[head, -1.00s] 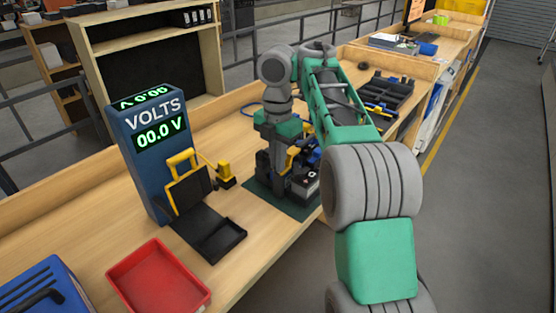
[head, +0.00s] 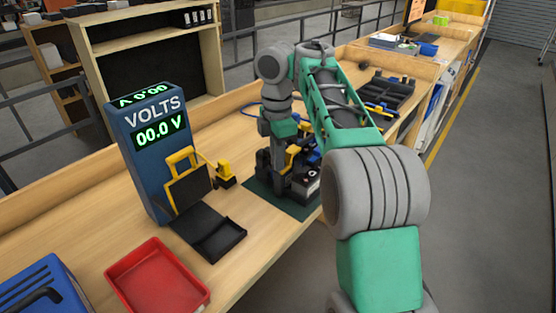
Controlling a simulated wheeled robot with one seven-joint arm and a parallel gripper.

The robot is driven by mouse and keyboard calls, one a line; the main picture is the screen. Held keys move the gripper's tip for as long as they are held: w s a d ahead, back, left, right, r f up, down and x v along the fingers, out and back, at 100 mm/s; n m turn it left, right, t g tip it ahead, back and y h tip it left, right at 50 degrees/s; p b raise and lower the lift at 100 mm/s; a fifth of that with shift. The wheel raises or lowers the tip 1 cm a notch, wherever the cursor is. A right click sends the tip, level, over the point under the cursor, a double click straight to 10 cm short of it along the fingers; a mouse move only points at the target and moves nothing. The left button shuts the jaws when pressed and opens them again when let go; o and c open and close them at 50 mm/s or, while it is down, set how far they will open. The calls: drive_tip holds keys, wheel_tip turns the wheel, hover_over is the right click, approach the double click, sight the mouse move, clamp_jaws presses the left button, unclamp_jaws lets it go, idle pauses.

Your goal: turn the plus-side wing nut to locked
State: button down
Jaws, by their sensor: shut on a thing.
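My gripper (head: 275,160) points down into a dark fixture with black, yellow and blue parts, which stands on a green mat (head: 262,198) on the bench. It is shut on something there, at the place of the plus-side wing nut. The fingertips and the wing nut are too small and too covered to make out, so the nut's angle cannot be told. A dark block with a light grey top (head: 310,186) sits at the fixture's right. A blue meter (head: 147,150) marked VOLTS stands to the left and reads 00.0 V.
A yellow-framed black stand with a black tray (head: 208,232) lies between meter and mat. A red tray (head: 158,275) and a blue case (head: 45,285) are at the front left. A dark compartment tray (head: 388,93) lies behind my arm. Bare bench shows around the red tray.

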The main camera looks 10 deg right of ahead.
drive_tip(key=m, duration=0.6)
drive_tip(key=shift+w+b, duration=0.1)
drive_tip(key=shift+b, duration=0.2)
drive_tip(key=m, duration=0.6)
drive_tip(key=shift+w+d+m, duration=0.1)
drive_tip(key=shift+m, duration=0.3)
drive_tip(key=c, duration=1.6)
unclamp_jaws()
